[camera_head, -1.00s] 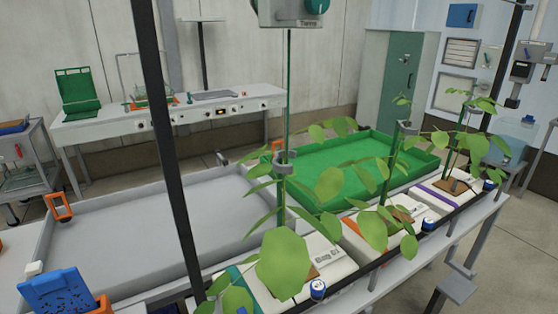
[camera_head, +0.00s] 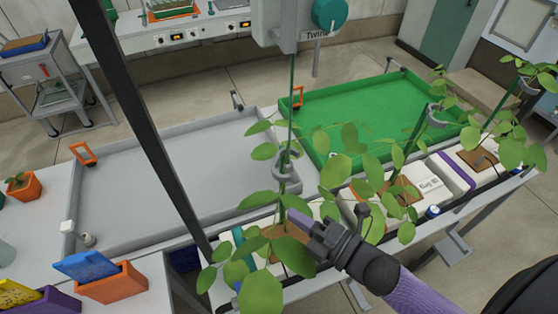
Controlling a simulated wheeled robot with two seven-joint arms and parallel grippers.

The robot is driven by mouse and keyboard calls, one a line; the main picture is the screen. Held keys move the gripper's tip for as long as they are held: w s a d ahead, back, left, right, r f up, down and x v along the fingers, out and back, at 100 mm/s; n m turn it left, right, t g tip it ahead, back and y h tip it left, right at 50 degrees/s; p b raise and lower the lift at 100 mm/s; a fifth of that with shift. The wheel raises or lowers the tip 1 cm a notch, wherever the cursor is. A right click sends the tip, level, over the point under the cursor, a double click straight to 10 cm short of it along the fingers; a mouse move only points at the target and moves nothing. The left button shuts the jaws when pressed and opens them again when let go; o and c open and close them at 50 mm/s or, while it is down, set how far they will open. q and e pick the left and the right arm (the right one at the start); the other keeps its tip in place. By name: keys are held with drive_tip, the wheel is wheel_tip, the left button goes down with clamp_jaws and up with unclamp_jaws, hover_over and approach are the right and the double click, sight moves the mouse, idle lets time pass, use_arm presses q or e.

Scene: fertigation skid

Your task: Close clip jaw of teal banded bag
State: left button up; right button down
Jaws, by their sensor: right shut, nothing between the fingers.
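The teal banded bag (camera_head: 240,241) is the leftmost white bag in the row along the front rail. Leaves and my right arm cover much of it. Its plant climbs a green twine, and a grey clip (camera_head: 288,161) sits around the stem and twine above the bag. Whether the clip's jaw is open is too small to tell. My right gripper (camera_head: 306,219) is shut and empty, among the leaves just above the bag. It is below the clip and apart from it. My left gripper is not in view.
An orange banded bag (camera_head: 365,192) and a purple banded bag (camera_head: 458,172) stand further right, with plants and clips. A grey tray (camera_head: 150,175) and a green tray (camera_head: 360,115) lie behind. A dark post (camera_head: 140,120) rises at left. A twine box (camera_head: 290,22) hangs above.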

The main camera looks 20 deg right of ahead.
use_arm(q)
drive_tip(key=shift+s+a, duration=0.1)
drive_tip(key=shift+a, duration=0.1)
use_arm(e)
drive_tip(key=shift+s+a, duration=0.1)
drive_tip(key=shift+a, duration=0.05)
use_arm(q)
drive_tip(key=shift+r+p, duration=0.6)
drive_tip(key=shift+p, duration=0.05)
use_arm(e)
drive_tip(key=w+a, duration=0.1)
drive_tip(key=w, duration=0.8)
drive_tip(key=shift+w, duration=0.25)
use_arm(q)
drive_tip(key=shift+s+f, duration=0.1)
use_arm(e)
drive_tip(key=shift+s+f+y, duration=0.1)
drive_tip(key=shift+y, duration=0.2)
